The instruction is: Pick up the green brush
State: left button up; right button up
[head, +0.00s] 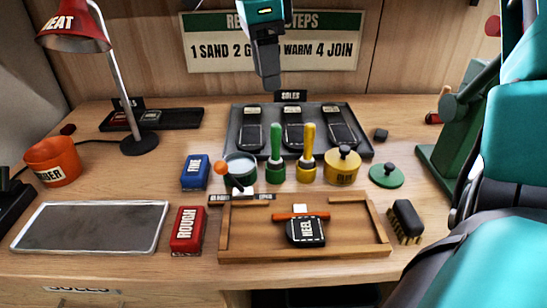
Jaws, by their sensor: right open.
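The green brush (275,142) stands upright on the workbench, its handle up and its lower end in a green base. It is between a grey-blue pot (240,167) and a yellow brush (309,142). My right gripper (269,78) is at the top middle of the head view, fingers pointing down, seen nearly edge-on. It is open, empty and apart from the brush, above it in the picture. My left gripper is not in view.
Behind the brush is a dark tray (240,118) of soles. A yellow tin (343,166) and green lid (386,174) stand to the right. In front is a wooden tray (360,235) with a heel piece (305,232). A red lamp (75,30) stands left.

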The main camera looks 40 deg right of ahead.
aim_at(275, 125)
jog(key=f, duration=0.2)
jog(key=f+b, duration=0.1)
jog(key=f, duration=0.2)
jog(key=d+f, duration=0.1)
jog(key=f, duration=0.2)
jog(key=shift+f, duration=0.2)
jog(key=shift+s+d+f+b, duration=0.1)
jog(key=shift+d+f+b, duration=0.15)
jog(key=shift+f, duration=1.2)
jog(key=shift+d+f+b, duration=0.1)
jog(key=shift+d+f, duration=0.25)
jog(key=shift+f, duration=1.05)
jog(key=shift+c, duration=0.4)
grip_shut()
